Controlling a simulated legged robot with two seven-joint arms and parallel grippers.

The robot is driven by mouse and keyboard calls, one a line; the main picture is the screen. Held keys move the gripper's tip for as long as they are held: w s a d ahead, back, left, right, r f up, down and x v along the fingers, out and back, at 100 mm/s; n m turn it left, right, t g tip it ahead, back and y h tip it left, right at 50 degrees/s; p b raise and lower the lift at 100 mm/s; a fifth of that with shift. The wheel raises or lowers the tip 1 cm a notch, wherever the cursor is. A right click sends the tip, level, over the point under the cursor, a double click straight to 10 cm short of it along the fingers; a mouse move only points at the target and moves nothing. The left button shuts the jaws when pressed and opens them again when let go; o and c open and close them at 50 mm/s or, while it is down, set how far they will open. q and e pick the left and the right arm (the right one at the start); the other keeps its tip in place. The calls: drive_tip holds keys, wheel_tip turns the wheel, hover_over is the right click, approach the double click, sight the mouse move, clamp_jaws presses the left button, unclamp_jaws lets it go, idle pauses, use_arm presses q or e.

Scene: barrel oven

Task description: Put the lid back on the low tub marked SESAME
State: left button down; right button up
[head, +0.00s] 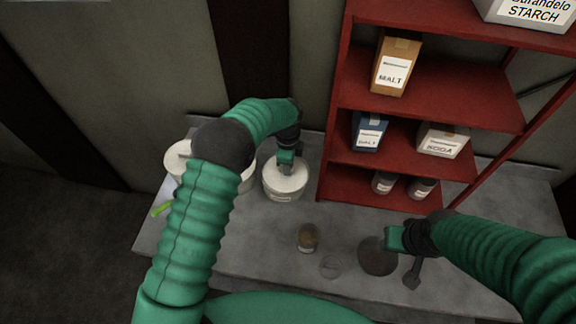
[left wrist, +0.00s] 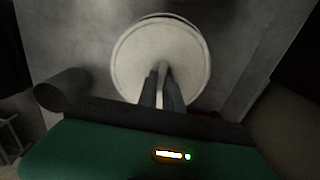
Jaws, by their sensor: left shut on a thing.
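A low white round tub (head: 285,196) stands on the grey counter beside the red shelf; its small label is too small to read. My left gripper (head: 286,168) is above it, shut on the round white lid (head: 296,182). In the left wrist view the two fingers (left wrist: 162,75) are closed at the middle of the lid (left wrist: 190,55). A thin dark arc shows along the lid's far edge; I cannot tell if the lid is fully seated. My right gripper (head: 391,239) is over the counter at the right; its jaw opening is unclear.
A larger white tub (head: 178,160) stands behind my left arm. A brown jar (head: 308,237), a small clear round item (head: 330,267) and a dark disc (head: 376,258) are on the counter (head: 240,252). The red shelf (head: 328,165) stands close to the tub's right.

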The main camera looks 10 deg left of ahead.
use_arm(q)
drive_tip(key=shift+a, duration=0.3)
drive_tip(key=shift+a+f, duration=0.1)
drive_tip(key=shift+f, duration=0.05)
idle(0.5)
idle(0.5)
drive_tip(key=c, duration=0.9)
unclamp_jaws()
drive_tip(key=shift+c, duration=0.2)
